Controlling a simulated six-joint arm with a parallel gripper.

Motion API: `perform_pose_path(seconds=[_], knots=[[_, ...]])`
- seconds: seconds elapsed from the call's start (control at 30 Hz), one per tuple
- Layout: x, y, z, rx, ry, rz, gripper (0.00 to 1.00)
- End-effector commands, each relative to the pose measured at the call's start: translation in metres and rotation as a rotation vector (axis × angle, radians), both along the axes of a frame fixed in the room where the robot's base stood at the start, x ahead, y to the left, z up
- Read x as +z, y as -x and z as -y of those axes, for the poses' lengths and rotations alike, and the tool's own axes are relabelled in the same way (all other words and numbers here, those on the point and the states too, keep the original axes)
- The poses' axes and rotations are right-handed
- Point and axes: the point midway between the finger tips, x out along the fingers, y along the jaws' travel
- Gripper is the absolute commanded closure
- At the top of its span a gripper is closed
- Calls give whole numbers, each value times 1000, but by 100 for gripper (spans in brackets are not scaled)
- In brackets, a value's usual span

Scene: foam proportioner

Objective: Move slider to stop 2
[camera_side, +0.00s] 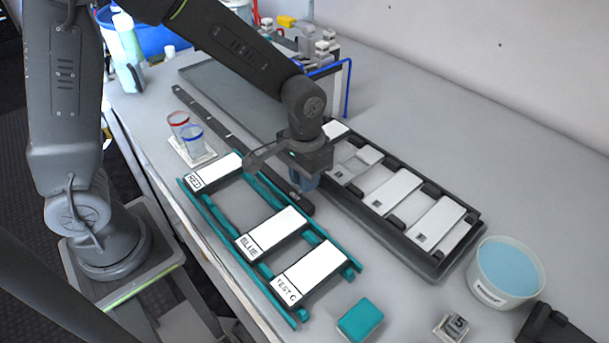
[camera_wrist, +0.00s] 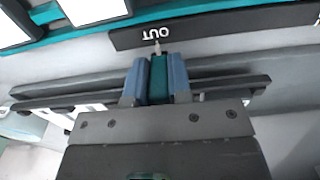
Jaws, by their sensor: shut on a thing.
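A long dark slider rail (camera_side: 232,128) with several small marks along it runs diagonally over the table in the side view. A small pale pointer (camera_wrist: 157,46) sticks out ahead of the slider towards a dark plate (camera_wrist: 215,27) lettered "OUT", seen upside down. In the side view the slider is hidden by the fingers and wrist. No stop number is readable.
A teal rack (camera_side: 222,218) with white cards RED, BLUE and TEST C lies left of the rail. A dark tray (camera_side: 375,228) with white blocks lies close on the right. Two cups (camera_side: 192,138), a teal block (camera_side: 360,320) and a tub of blue liquid (camera_side: 507,272) stand around.

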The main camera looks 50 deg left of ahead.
Motion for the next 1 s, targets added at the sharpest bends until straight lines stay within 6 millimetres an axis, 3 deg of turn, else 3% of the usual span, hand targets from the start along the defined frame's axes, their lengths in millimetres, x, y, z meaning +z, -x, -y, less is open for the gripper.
perform_pose_path(seconds=[0.47, 0.67, 1.0], knots=[[1, 0, -9, 3, 0, 1, 100], [1, 0, -40, 7, 0, 0, 100], [0, 0, -110, 8, 0, 0, 100]])
